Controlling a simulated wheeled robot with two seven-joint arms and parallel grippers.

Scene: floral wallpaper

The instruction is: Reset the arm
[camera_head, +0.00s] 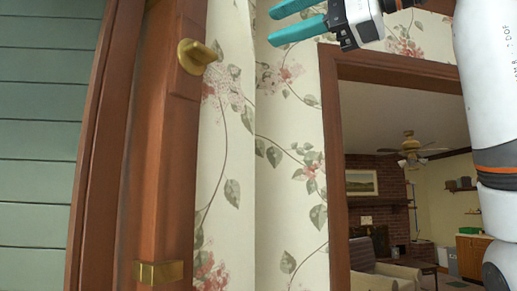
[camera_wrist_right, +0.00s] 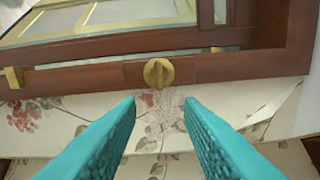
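My right gripper (camera_head: 277,25) is at the top of the head view, its teal fingers pointing left and spread apart. The right wrist view shows both fingers (camera_wrist_right: 160,102) open with nothing between them. A brass knob (camera_head: 200,54) sits on a reddish-brown wooden upright, left of and below the gripper and apart from it. The knob (camera_wrist_right: 158,72) also shows just beyond the fingertips in the wrist view. My white right arm comes in from the right. My left gripper is in neither view.
Floral wallpaper (camera_head: 290,170) covers the wall beside the upright. A brass plate (camera_head: 158,272) is low on the wood. Green siding (camera_head: 40,130) is at left. A wood-framed opening (camera_head: 336,180) leads to a room with a brick fireplace, armchair and ceiling fan.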

